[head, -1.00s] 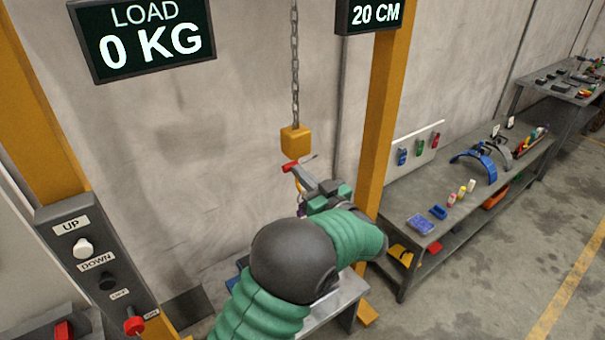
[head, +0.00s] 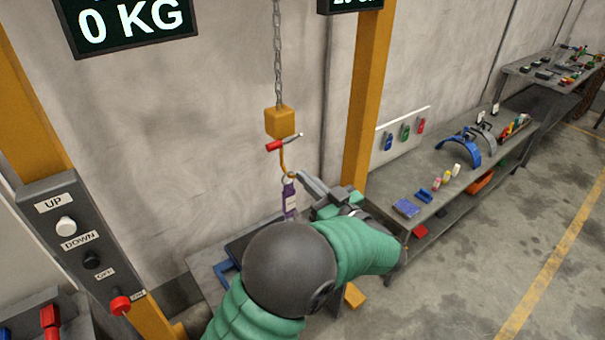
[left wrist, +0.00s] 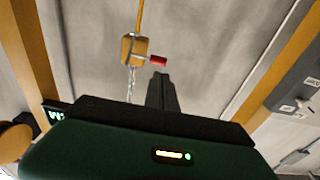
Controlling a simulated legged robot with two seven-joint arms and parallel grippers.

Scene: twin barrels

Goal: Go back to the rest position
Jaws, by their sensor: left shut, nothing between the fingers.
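My left gripper (head: 312,188) is shut and empty, just right of and a little below the yellow hook block (head: 280,122) in the head view. It also shows in the left wrist view (left wrist: 161,82), where its fingers are together and the hook block (left wrist: 134,50) is beyond them. A red-handled pin (head: 283,143) lies across the hook just under the block. A purple tag-like item (head: 290,198) hangs by a ring from the hook, close beside my gripper. Whether they touch is unclear. My right gripper is in neither view.
A control box (head: 80,245) with UP and DOWN buttons stands at the left. The load display (head: 125,22) reads 0 KG. A yellow post (head: 362,100) stands right of the chain (head: 277,60). A workbench (head: 440,195) with small items runs along the wall at right.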

